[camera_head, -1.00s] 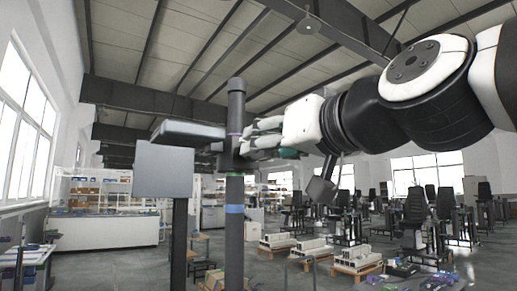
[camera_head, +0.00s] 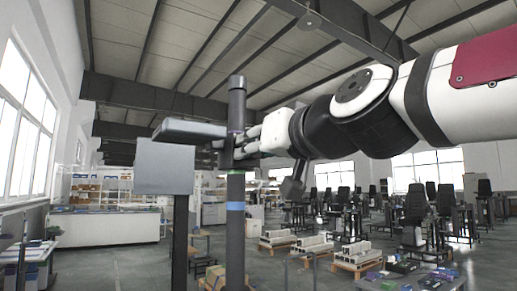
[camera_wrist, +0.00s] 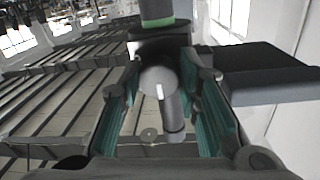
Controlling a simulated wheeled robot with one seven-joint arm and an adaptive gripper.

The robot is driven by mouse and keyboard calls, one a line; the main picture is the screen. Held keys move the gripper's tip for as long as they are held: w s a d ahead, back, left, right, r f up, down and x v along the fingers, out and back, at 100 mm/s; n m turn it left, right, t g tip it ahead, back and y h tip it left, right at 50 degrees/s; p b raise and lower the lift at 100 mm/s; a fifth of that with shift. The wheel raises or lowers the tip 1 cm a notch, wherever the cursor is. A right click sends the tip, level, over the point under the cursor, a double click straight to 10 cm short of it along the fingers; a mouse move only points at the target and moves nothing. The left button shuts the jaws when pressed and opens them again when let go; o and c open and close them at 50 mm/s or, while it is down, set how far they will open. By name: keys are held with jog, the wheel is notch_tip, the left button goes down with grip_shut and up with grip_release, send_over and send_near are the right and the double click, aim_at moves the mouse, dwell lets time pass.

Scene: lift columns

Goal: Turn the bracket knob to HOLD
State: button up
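The bracket knob (camera_wrist: 157,82) is a round grey cap with a white pointer line and a short cylindrical lever slanting downward. It sits on a dark bracket clamped to the column (camera_head: 236,250); the column also shows at the top of the wrist view, with a green band (camera_wrist: 158,22). My gripper (camera_wrist: 162,88) is open, with its teal-padded fingers on either side of the knob; a gap shows on both sides. In the head view my gripper (camera_head: 243,143) is at the column's right side, at bracket height. The knob is hidden there, and I cannot read any HOLD label.
A dark flat slab (camera_head: 188,131) extends left from the bracket; it is on the right in the wrist view (camera_wrist: 262,75). A grey panel (camera_head: 164,167) on a post stands left of the column. Benches, chairs and pallets are far behind.

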dwell(0.3)
jog(key=m, duration=0.5)
jog(key=m+g, duration=0.1)
jog(key=m, duration=1.1)
jog(key=shift+r+y+p, duration=0.25)
jog(key=shift+y+p, duration=0.05)
jog(key=shift+p, duration=0.05)
dwell(0.3)
jog(key=o, duration=1.1)
jog(key=shift+o, duration=0.2)
